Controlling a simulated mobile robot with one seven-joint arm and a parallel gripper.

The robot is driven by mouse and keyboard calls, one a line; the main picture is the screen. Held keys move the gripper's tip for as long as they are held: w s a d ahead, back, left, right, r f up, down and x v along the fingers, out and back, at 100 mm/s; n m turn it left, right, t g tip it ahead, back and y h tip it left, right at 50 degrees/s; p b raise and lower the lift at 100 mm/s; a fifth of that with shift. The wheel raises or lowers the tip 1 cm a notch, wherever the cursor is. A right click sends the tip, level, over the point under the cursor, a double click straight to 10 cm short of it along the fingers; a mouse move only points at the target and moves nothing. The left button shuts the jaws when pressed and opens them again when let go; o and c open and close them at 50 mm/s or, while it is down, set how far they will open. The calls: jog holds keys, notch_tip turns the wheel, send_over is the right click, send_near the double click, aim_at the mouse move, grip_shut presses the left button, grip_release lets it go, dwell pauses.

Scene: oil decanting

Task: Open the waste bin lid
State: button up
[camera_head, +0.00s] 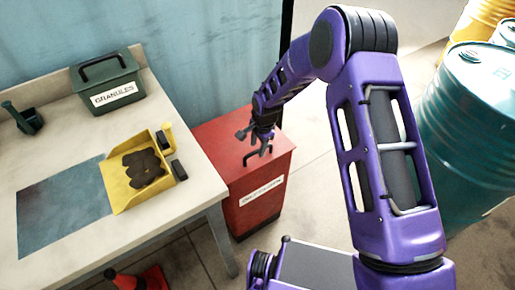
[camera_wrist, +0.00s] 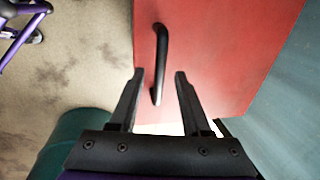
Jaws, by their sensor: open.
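The red waste bin (camera_head: 262,205) stands beyond the right side of the workbench, with a white label on its front. Its flat red lid (camera_head: 216,139) looks shut. A black bar handle (camera_wrist: 162,45) is fixed on the lid and shows clearly in the wrist view. My gripper (camera_head: 257,146) is over the lid, pointing down. In the wrist view my gripper (camera_wrist: 159,74) is open, with one finger on each side of the handle's near part. I cannot tell how far down the handle the fingers reach. In the head view the gripper partly hides the handle.
The workbench (camera_head: 190,195) on the left holds a green granules box (camera_head: 107,92), a yellow dustpan (camera_head: 117,185) with dark lumps and a blue-grey mat (camera_head: 62,212). Teal drums (camera_head: 470,120) stand at right. A blue wall is behind.

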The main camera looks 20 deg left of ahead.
jog(key=shift+a+f, duration=0.1)
jog(key=shift+f, duration=0.5)
grip_shut()
dwell(1.1)
